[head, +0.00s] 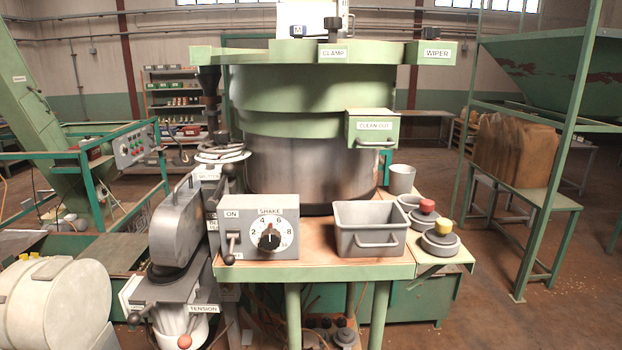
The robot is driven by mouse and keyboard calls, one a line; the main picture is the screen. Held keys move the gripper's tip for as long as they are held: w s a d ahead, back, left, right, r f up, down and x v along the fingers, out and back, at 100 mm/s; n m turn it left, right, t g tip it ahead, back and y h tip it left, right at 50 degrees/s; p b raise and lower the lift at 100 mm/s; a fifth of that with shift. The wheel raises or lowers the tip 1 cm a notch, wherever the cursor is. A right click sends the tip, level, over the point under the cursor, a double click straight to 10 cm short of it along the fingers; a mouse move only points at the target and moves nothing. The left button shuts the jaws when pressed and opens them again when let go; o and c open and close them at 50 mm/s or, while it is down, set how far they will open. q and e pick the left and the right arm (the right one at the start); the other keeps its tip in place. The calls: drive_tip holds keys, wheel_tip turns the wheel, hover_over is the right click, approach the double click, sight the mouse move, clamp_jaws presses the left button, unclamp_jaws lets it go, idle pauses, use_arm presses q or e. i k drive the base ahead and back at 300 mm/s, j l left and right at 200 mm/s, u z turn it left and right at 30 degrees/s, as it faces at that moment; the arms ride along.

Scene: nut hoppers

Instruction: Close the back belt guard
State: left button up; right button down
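No label in the head view reads as the back belt guard. A grey rounded housing (176,228) with a thin handle on top stands left of the shake box, above the tension label (203,309). It looks like a belt cover, but I cannot tell if it is the back guard or whether it is open or closed. A dark rim shows under its lower edge. The side behind it is hidden. Neither of my grippers is in view.
The shake box (259,227) and a grey bin (370,229) stand on the green-edged table. Behind them is the large round machine (315,100). Red and yellow knobbed pots (440,241) sit at the right. Open floor (480,315) lies at the lower right.

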sight(178, 224)
drive_tip(key=l, duration=0.45)
drive_tip(key=k+l+u, duration=0.15)
drive_tip(key=l, duration=0.75)
drive_tip(key=k+u, duration=0.05)
